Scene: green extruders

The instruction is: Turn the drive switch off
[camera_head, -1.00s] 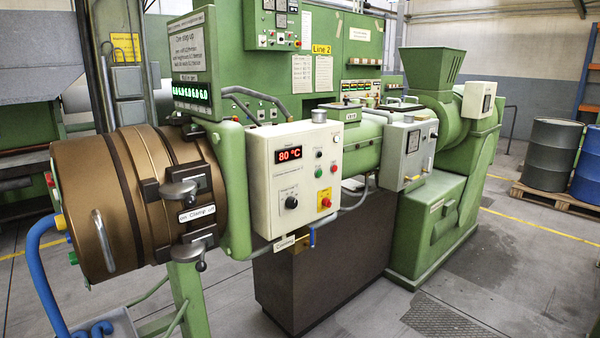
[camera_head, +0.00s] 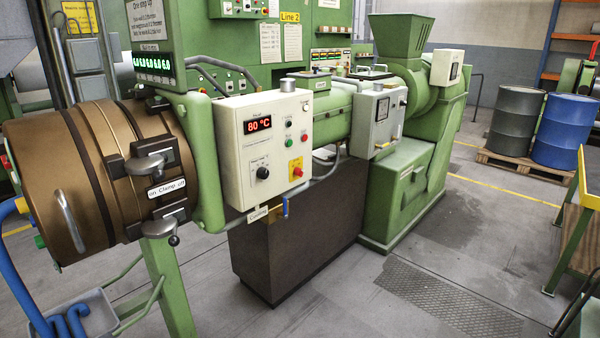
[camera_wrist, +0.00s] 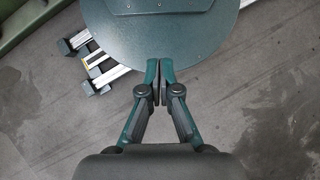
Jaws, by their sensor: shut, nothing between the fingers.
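The green extruder (camera_head: 408,188) stands across the middle of the head view. Its beige control box (camera_head: 243,146) carries a red display reading 80 °C, a black knob (camera_head: 263,173), small buttons and a red-on-yellow switch (camera_head: 296,169). A grey box (camera_head: 377,122) with a gauge sits further right on the machine. Small labels are too blurred to tell which control is the drive switch. My gripper (camera_wrist: 158,90) shows only in the wrist view, pointing down over grey floor, with its fingertips together and empty. It is away from the controls.
A brown cylinder (camera_head: 50,165) with clamp handles is at the left, with a blue hose (camera_head: 25,285) below it. A grey drum (camera_head: 516,122) and a blue drum (camera_head: 567,130) stand on a pallet at the back right. The floor in front of the extruder is clear.

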